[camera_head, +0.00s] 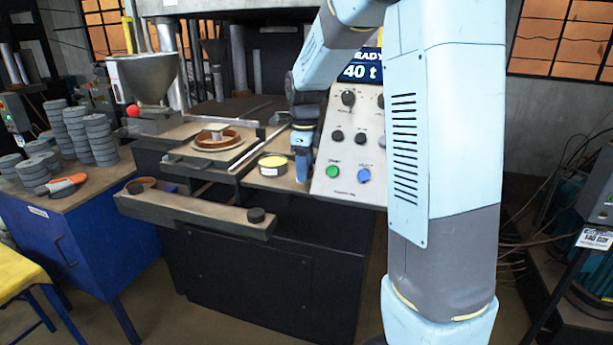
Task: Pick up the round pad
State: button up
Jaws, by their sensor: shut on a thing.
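My gripper (302,166) points down over the right end of the press's front shelf, just left of the sloped control panel. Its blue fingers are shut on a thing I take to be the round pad. The fingers hide that thing, so its shape and colour cannot be made out. A short round tin (272,165) with a yellow top and a white label stands on the shelf just left of the gripper. I cannot tell whether the gripper touches the shelf.
A brown round mould (216,138) sits on a plate left of the tin. A control panel (350,150) with knobs and buttons rises close on the right. A metal hopper (150,80) stands at the left. Stacked grey discs (100,140) and an orange-handled tool (62,184) lie on the blue bench.

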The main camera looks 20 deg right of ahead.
jog(key=shift+c, duration=1.1)
jog(key=shift+r, duration=0.15)
notch_tip(320, 180, up, 18)
jog(key=o, duration=0.7)
jog(key=c, duration=0.3)
